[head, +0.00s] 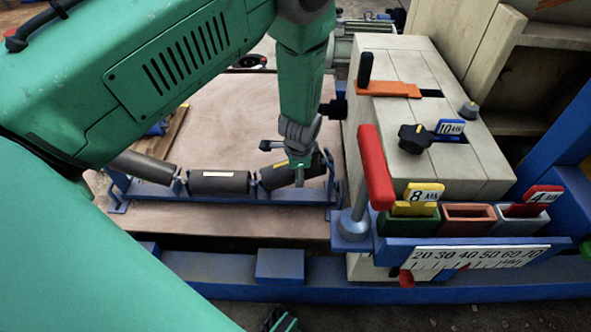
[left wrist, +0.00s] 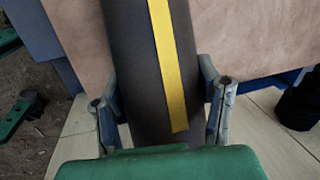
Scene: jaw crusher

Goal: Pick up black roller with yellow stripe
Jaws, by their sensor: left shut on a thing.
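The black roller with the yellow stripe (head: 276,178) is the rightmost of three rollers on a blue bracket frame (head: 240,198). It slopes up to the right and looks to be in or very near its bracket; I cannot tell whether it is clear of it. My left gripper (head: 301,170) points down over its right part. In the left wrist view the roller (left wrist: 132,60) runs between the two fingers of the left gripper (left wrist: 163,108), which is shut on it. The yellow stripe faces that camera.
The middle roller (head: 219,182) and left roller (head: 143,166) rest on the same frame, over a wooden board (head: 220,120). Close on the right stands the beige crusher block (head: 430,150) with a red lever (head: 375,170) and coloured trays (head: 468,217). A blue beam (head: 215,270) runs in front.

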